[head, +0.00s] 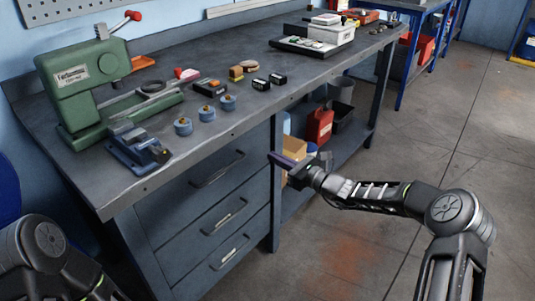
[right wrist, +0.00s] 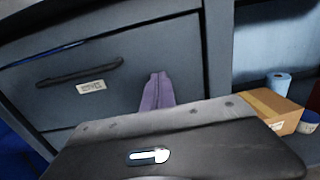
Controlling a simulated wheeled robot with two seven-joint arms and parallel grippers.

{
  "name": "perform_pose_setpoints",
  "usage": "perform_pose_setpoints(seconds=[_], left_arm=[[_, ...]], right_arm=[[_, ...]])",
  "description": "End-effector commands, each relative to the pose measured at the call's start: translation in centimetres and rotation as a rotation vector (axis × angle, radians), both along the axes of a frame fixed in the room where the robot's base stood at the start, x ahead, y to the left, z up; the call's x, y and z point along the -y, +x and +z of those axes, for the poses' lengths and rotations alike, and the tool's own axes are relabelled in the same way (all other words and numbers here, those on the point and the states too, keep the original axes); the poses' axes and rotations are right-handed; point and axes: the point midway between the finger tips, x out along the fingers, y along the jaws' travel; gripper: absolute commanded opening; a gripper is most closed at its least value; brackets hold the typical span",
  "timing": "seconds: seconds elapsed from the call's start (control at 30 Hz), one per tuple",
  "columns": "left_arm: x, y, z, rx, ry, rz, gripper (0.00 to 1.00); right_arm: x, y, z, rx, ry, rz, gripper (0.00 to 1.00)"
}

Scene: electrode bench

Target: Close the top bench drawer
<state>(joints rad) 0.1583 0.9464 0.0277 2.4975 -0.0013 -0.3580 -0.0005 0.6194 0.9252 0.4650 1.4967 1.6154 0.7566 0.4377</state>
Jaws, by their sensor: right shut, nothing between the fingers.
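The top bench drawer (head: 195,190) is the uppermost of three grey drawer fronts under the bench top in the head view. Its dark bar handle (head: 217,169) faces the aisle. I cannot tell how far its front stands out. In the right wrist view a grey drawer front (right wrist: 120,65) with a dark handle and white label lies ahead, with a thin blue line along its upper left edge. My right gripper (head: 274,157) is shut and empty, near the drawers' right end. Its purple fingers (right wrist: 157,90) point at that front; contact is unclear. My left gripper is out of view.
The bench top (head: 230,125) carries a green press (head: 80,85), blue round weights (head: 207,112) and small boxes. Right of the drawers, an open shelf holds a cardboard box (right wrist: 268,108), a blue roll (right wrist: 278,82) and a red container (head: 320,123). The floor (head: 330,240) in front is clear.

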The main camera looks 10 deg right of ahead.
Motion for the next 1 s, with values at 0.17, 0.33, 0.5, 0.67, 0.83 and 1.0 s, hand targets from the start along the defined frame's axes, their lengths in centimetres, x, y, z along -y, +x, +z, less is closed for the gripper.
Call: perform_pose_setpoints(seconds=[0.17, 0.33, 0.5, 0.67, 0.83, 1.0], left_arm=[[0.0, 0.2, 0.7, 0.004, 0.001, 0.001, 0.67], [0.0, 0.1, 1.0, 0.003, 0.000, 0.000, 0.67], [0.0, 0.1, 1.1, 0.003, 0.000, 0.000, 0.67], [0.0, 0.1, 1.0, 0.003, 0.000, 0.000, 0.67], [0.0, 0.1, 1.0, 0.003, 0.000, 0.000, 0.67], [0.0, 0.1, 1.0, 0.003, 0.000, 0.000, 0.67]], right_arm=[[2.8, -3.2, 0.1, -0.002, -0.002, -0.001, 0.00], [4.4, -5.3, 0.0, 0.000, -0.001, 0.001, 0.00], [5.0, -6.1, -0.1, -0.001, -0.001, 0.002, 0.00], [5.0, -6.1, -0.1, -0.001, -0.001, 0.003, 0.00], [5.0, -6.1, -0.1, -0.001, -0.001, 0.002, 0.00], [5.1, -6.0, -0.3, 0.001, -0.015, -0.001, 0.00]])
